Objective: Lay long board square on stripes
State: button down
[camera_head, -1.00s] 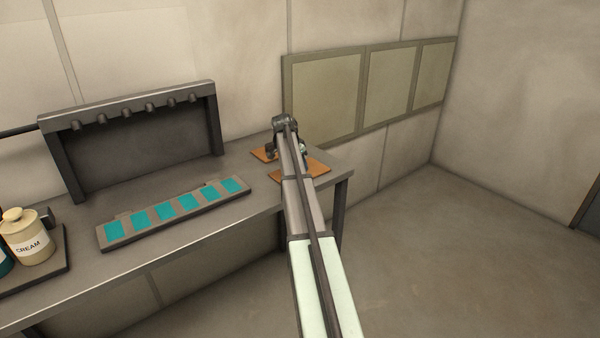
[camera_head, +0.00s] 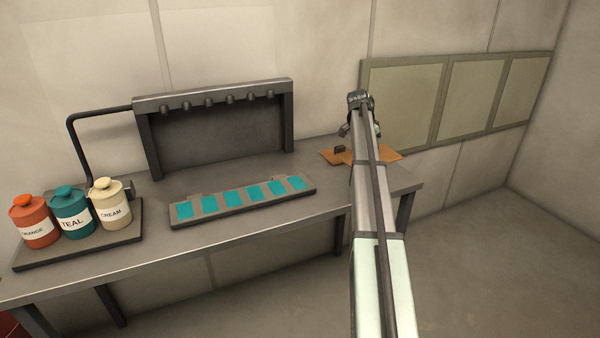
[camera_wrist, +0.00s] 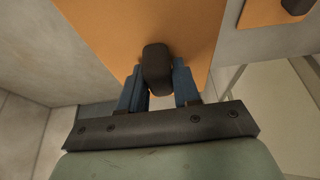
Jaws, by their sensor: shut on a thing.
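My gripper (camera_wrist: 158,90) is shut on the dark knob (camera_wrist: 156,68) of an orange-brown board (camera_wrist: 125,28). In the head view this board (camera_head: 387,155) shows right of my arm, over the table's right end, and seems clear of the top. My arm hides its middle and most of the gripper. A second orange-brown board (camera_head: 330,158) with a dark knob lies to the left; it also shows in the wrist view (camera_wrist: 258,38). Which board is longer cannot be told. No stripes are clearly visible; a grey strip (camera_head: 243,206) carries a row of teal squares.
The grey table (camera_head: 300,215) ends just right of the boards. A dark rack (camera_head: 215,95) with pegs stands at the back. Orange, teal and cream jars stand on a dark tray (camera_head: 80,243) at left. Wall panels (camera_head: 405,105) are behind my arm.

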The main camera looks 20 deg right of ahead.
jog(key=w+a+r+n+t, duration=0.1)
jog(key=w+a, duration=0.3)
jog(key=a, duration=0.7)
jog(key=w+a+n, duration=0.2)
jog(key=w+a, duration=0.3)
jog(key=a, duration=0.6)
jog(key=w+a+r+n+t, duration=0.1)
jog(key=w+a, duration=0.3)
jog(key=a, duration=0.7)
jog(key=a+n, duration=0.3)
jog(key=a, duration=1.7)
jog(key=s+a+m+g, duration=0.2)
jog(key=s+a+m, duration=0.4)
jog(key=s+m, duration=0.1)
jog(key=shift+f, duration=4.6)
jog(key=shift+f, duration=0.1)
jog(key=c, duration=0.8)
grip_release()
